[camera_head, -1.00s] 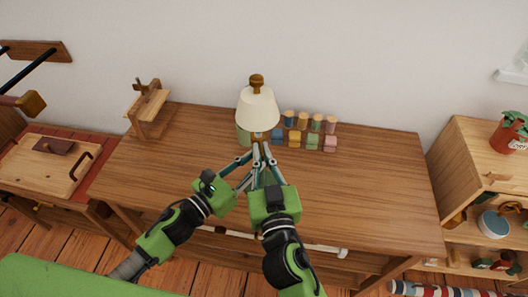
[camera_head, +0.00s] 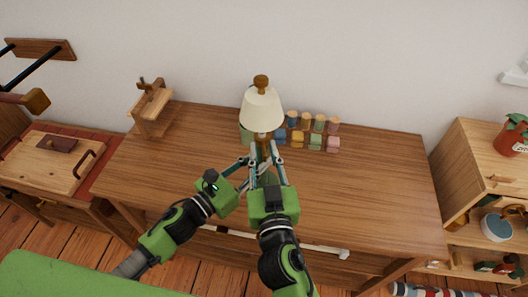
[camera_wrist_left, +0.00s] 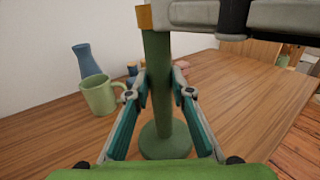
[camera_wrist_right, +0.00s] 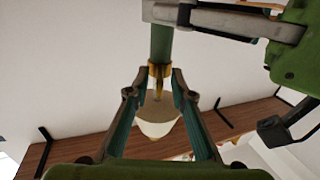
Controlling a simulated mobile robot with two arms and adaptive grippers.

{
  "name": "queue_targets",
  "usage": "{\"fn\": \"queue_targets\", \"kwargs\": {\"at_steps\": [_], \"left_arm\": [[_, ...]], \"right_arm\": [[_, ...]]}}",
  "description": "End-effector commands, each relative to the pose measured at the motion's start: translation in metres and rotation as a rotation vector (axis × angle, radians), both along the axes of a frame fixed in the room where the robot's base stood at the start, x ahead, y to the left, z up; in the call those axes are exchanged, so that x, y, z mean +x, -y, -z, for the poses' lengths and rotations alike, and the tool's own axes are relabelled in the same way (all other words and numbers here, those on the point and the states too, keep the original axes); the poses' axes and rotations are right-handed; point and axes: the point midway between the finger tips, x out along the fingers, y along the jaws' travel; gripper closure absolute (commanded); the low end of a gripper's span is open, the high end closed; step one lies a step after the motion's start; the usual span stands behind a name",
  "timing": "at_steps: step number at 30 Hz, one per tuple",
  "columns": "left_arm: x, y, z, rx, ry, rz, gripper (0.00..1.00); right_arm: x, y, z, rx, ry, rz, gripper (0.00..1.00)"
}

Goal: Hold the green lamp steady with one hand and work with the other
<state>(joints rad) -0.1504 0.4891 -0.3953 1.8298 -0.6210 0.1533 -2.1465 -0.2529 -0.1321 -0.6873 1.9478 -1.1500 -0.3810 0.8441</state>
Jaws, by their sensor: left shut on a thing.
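The green lamp stands upright on the wooden desk (camera_head: 370,190). Its cream shade (camera_head: 261,110) and wooden finial show in the head view. The left wrist view shows its green stem (camera_wrist_left: 158,65) and round base (camera_wrist_left: 165,142). My left gripper (camera_wrist_left: 161,78) is shut on the stem above the base. My right gripper (camera_wrist_right: 158,80) is open, its fingers either side of the brass fitting (camera_wrist_right: 158,72) below the shade, with small gaps. It also shows in the head view (camera_head: 266,150). The arms hide most of the stem there.
A green mug (camera_wrist_left: 100,95) and a blue vase (camera_wrist_left: 87,62) stand near the lamp. A wooden stand (camera_head: 150,108) is at the desk's back left. The desk's right side is clear.

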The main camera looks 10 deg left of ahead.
Motion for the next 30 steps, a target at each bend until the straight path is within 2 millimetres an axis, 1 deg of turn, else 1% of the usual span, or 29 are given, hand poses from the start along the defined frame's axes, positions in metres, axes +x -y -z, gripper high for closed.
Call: {"fn": "queue_targets", "kwargs": {"at_steps": [13, 30], "left_arm": [[0.001, -0.001, 0.000, -0.002, -0.003, -0.003, 1.00], [0.001, -0.002, 0.000, 0.000, -0.001, -0.004, 1.00]], "right_arm": [[0.001, 0.002, 0.000, -0.002, 0.006, -0.028, 0.78], [0.006, 0.012, 0.000, -0.007, 0.010, -0.246, 0.78]]}}
